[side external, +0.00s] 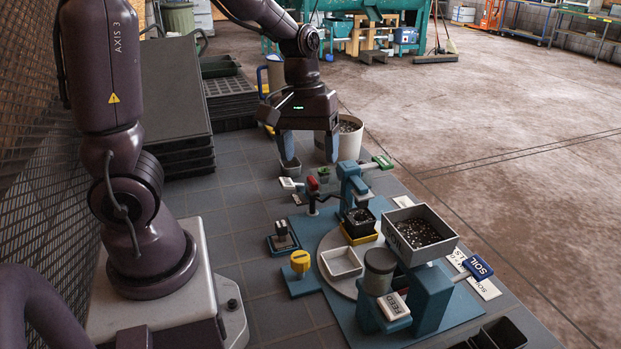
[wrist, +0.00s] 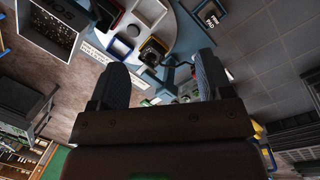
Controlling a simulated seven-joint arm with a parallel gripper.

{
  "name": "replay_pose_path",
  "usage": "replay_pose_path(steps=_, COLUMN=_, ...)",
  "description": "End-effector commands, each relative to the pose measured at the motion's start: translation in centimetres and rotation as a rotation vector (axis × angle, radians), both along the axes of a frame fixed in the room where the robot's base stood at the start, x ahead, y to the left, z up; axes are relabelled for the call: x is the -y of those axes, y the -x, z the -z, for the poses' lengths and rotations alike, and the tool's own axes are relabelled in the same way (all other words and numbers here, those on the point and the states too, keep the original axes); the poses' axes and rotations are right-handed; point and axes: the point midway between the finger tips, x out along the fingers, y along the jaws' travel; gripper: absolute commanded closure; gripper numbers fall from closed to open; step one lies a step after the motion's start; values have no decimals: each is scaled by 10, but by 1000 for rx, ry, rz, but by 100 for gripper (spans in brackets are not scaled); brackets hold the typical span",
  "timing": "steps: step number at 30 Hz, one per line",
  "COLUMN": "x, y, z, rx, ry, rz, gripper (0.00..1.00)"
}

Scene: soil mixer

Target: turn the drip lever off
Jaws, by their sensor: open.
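My gripper (side external: 308,156) is open and empty, fingers down and spread, above the back of the teal soil machine. In the wrist view its two fingers (wrist: 162,78) are well apart with nothing between them. A teal post (side external: 352,184) carries a green-tipped lever (side external: 383,161) pointing right. A small lever with a white tip (side external: 290,184) sits just below my gripper, beside a red part (side external: 312,184). I cannot read a drip label on either lever. The gripper appears apart from both. The wrist view shows the teal post only partly, beyond the fingers.
A soil-filled hopper (side external: 420,234), a blue SOIL lever (side external: 478,267), a FEED lever (side external: 393,305) and a yellow knob (side external: 300,262) stand nearer the camera. A soil bucket (side external: 350,138) stands behind the post. Stacked trays (side external: 175,95) are at left.

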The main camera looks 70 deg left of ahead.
Motion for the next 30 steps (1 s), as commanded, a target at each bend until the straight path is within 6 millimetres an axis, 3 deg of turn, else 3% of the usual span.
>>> replay_pose_path(steps=3, x=-41, y=-14, z=28, rx=-136, ry=-13, rz=-413, gripper=28)
replay_pose_path(steps=8, x=-102, y=-27, z=54, rx=-242, ry=-101, rz=-1053, gripper=28)
replay_pose_path(steps=12, x=-148, y=-40, z=56, rx=-225, ry=-167, rz=-1606, gripper=28)
replay_pose_path(steps=15, x=-163, y=-51, z=46, rx=-184, ry=-137, rz=-1897, gripper=28)
replay_pose_path(steps=21, x=-161, y=-61, z=40, rx=-192, ry=-54, rz=-2192, gripper=28)
replay_pose_path(steps=26, x=-161, y=-60, z=47, rx=-200, ry=-53, rz=-2244, gripper=28)
replay_pose_path(steps=30, x=-161, y=-60, z=67, rx=-202, ry=-57, rz=-2242, gripper=28)
